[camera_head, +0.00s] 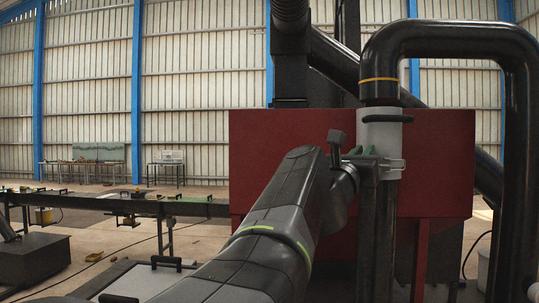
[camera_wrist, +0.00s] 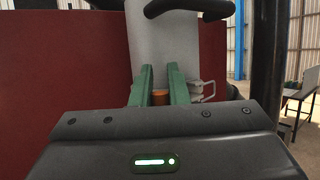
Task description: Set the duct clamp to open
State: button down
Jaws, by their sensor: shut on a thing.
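The duct clamp (camera_head: 380,132) is a pale grey sleeve around the black duct, with a wire latch loop (camera_head: 393,166) low on its right side. The sleeve fills the middle of the wrist view (camera_wrist: 178,47), and the loop shows there right of my fingers (camera_wrist: 203,88). My gripper (camera_head: 361,150) is at the lower front of the clamp. In the wrist view its two green fingers (camera_wrist: 160,68) stand either side of a small orange-brown part (camera_wrist: 160,97) and are shut on it. The fingers hide some of this part and the sleeve behind it.
A black curved bar (camera_wrist: 188,8) crosses the sleeve's top. A large red housing (camera_head: 290,150) stands behind the clamp. A thick black pipe (camera_head: 520,150) bends down at right.

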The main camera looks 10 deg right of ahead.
jog(key=shift+s, duration=0.15)
jog(key=s+d+n+t+y+b, duration=0.1)
jog(key=n+t+y, duration=0.1)
jog(key=n+y, duration=0.2)
jog(key=s+d+n+t+y+b, duration=0.1)
jog(key=n+y, duration=0.3)
jog(key=y, duration=0.7)
jog(key=s+d+n+t+y+b, duration=0.1)
jog(key=s+n+t+y+b, duration=0.1)
jog(key=y, duration=0.6)
jog(key=shift+s+r+n+t+b, duration=0.1)
jog(key=shift+s+n+t+b, duration=0.45)
jog(key=shift+n, duration=0.85)
jog(key=shift+s+y, duration=0.1)
jog(key=shift+y, duration=0.2)
jog(key=c, duration=1.4)
grip_release()
jog(key=shift+d, duration=0.1)
